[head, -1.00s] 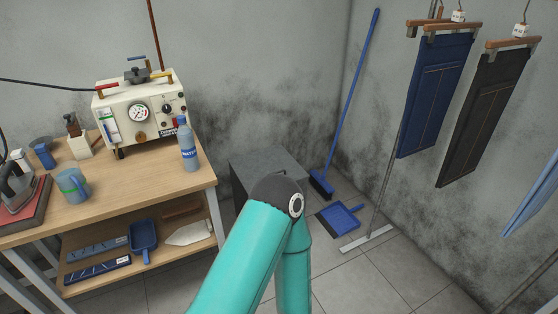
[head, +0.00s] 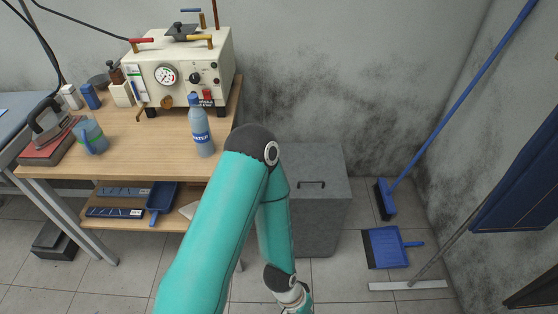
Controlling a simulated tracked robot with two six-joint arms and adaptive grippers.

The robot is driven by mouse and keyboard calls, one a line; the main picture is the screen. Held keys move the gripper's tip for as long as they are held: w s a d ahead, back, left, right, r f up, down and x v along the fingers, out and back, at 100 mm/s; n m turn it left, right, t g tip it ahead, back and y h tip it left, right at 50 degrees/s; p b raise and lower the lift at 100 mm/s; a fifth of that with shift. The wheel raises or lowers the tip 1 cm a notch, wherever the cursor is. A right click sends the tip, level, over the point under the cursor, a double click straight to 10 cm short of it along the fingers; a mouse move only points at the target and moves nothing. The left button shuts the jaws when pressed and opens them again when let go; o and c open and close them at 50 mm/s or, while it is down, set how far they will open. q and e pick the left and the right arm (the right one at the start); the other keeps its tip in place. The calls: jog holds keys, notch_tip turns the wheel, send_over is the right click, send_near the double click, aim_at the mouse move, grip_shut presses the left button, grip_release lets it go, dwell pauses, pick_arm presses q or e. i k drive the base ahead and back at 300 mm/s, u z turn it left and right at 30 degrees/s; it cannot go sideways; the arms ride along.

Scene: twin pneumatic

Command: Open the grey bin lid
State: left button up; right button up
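The grey bin (head: 318,228) stands on the floor against the back wall, just right of the wooden table. Its flat grey lid (head: 320,165) is shut, with a dark handle (head: 311,185) near its front edge. A teal arm of mine crosses in front of the bin's left side and hides part of it. That arm bends down and leaves the picture at the bottom, so its gripper is out of sight. No gripper of mine shows in the head view.
The wooden table (head: 150,150) holds a cream machine (head: 182,72), a water bottle (head: 201,130), a mug (head: 91,136) and an iron (head: 52,125). A blue broom (head: 387,200), blue dustpan (head: 386,247) and squeegee (head: 408,285) lie or stand right of the bin. Tiled floor before the bin is clear.

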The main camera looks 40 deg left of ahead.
aim_at(313, 170)
jog(key=u, duration=0.6)
jog(key=i, duration=1.25)
jog(key=u, duration=0.7)
jog(key=k, duration=0.8)
jog(key=u, duration=0.1)
jog(key=i, duration=0.85)
jog(key=z, duration=0.1)
